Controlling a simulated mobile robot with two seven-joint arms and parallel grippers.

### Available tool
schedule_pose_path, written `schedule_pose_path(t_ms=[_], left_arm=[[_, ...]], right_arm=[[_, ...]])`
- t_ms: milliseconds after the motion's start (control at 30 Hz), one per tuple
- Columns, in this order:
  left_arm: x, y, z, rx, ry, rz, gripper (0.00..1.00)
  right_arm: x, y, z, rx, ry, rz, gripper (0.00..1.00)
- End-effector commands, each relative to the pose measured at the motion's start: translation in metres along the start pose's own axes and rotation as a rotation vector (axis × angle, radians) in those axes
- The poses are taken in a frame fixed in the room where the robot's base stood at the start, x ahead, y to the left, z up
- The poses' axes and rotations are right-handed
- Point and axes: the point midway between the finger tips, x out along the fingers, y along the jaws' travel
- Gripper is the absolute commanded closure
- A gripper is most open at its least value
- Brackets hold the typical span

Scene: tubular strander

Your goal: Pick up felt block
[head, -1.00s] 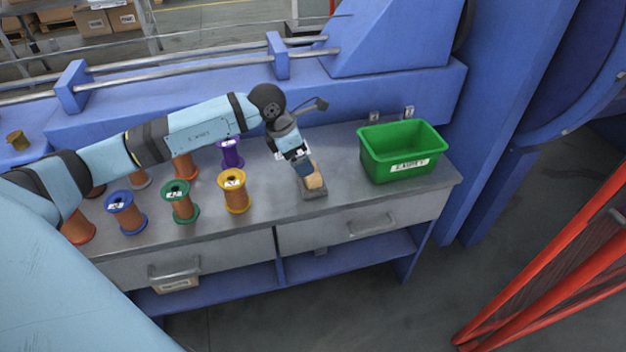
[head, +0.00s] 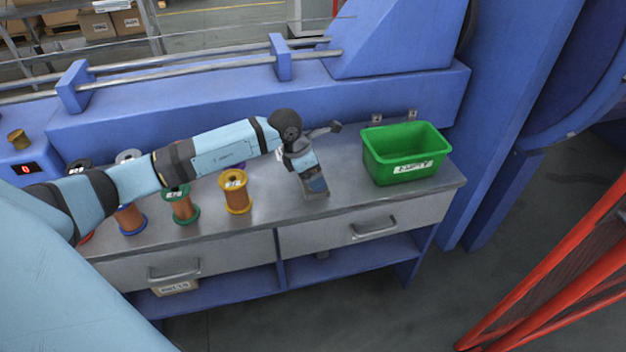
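My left gripper (head: 316,186) points down at the front of the grey bench top, right of the yellow-flanged spool. It is directly over a small dark grey holder (head: 317,195) near the bench's front edge. The tan felt block, seen in this holder a second ago, is now hidden behind the gripper. The fingers are too small and covered to show whether they are open or shut on the block. My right gripper is not in view.
A green bin (head: 402,160) labelled "EMPTY" stands right of the gripper. Several copper-coloured spools, including a yellow one (head: 236,192) and a green one (head: 181,205), stand to the left. A blue machine wall (head: 250,105) runs behind the bench (head: 345,200).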

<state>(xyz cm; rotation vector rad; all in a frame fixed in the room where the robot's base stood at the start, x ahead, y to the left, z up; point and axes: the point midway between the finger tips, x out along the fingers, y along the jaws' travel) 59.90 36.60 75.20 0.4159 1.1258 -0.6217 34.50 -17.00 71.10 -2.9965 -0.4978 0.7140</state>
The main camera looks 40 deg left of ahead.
Motion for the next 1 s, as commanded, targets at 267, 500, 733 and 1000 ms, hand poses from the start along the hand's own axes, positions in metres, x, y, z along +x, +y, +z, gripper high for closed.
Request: schedule_pose_path(t_ms=[267, 500, 733, 1000], left_arm=[[0.000, 0.000, 0.000, 0.000, 0.000, 0.000, 0.40], [-0.009, 0.001, 0.004, 0.000, 0.000, 0.001, 0.40], [-0.046, 0.001, 0.019, 0.002, -0.002, 0.002, 0.40], [-0.120, 0.001, 0.050, 0.001, -0.003, 0.004, 0.40]], right_arm=[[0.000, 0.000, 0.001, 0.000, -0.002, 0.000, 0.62], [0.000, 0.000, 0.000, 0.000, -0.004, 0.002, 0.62], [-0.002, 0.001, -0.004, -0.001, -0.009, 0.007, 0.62], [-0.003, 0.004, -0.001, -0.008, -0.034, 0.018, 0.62]])
